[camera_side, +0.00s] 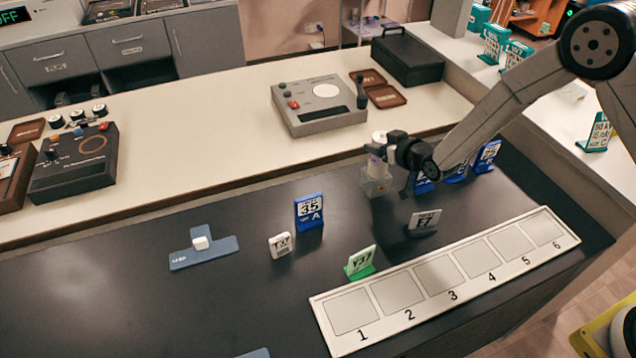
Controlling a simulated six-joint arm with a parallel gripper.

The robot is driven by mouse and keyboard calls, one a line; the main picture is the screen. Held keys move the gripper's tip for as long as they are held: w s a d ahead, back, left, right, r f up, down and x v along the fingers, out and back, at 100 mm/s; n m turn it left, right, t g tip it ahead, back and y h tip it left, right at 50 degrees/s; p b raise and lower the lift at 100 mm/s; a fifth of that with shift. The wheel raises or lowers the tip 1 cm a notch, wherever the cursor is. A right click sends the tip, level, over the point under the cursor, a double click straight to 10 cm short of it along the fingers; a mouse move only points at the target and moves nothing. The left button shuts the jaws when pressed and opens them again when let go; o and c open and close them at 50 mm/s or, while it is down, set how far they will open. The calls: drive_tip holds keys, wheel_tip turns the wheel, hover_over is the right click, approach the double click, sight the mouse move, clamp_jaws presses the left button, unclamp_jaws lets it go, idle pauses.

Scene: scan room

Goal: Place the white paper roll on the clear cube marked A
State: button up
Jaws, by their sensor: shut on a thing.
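The white paper roll (379,137) is in the jaws of my gripper (382,149), at the upper right of the black table. Its white top shows above the jaws, and the jaws hide part of its side. The clear cube (376,184) is directly below the roll and my gripper. I cannot tell whether the roll touches the cube or is slightly above it. No letter A can be read on the cube from here. My gripper is shut on the roll.
Blue tags (486,156) stand behind my gripper to the right. A dark tag (424,222), a green tag (360,262), a white tag (281,244) and a blue tag (309,211) stand in front. A numbered white board (330,312) lies at the front right. The table's left is mostly clear.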

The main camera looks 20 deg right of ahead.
drive_tip(key=o, duration=1.3)
drive_tip(key=shift+s+r, duration=0.1)
drive_tip(key=shift+r, duration=0.1)
drive_tip(key=shift+v, duration=5.9)
drive_tip(key=shift+f, duration=0.1)
drive_tip(key=shift+d, duration=0.15)
drive_tip(key=s+d+r+g+h, duration=0.1)
drive_tip(key=s+d+g, duration=0.1)
drive_tip(key=s, duration=0.4)
drive_tip(key=s+d+r+m+g, duration=0.1)
drive_tip(key=s+d+g, duration=0.2)
drive_tip(key=s+g, duration=0.2)
drive_tip(key=s+d+r+m+g+h, duration=0.1)
drive_tip(key=s+d+g, duration=0.1)
drive_tip(key=s, duration=0.6)
drive_tip(key=shift+d+r+g+h, duration=0.3)
drive_tip(key=shift+r+g, duration=0.05)
drive_tip(key=shift+g, duration=0.45)
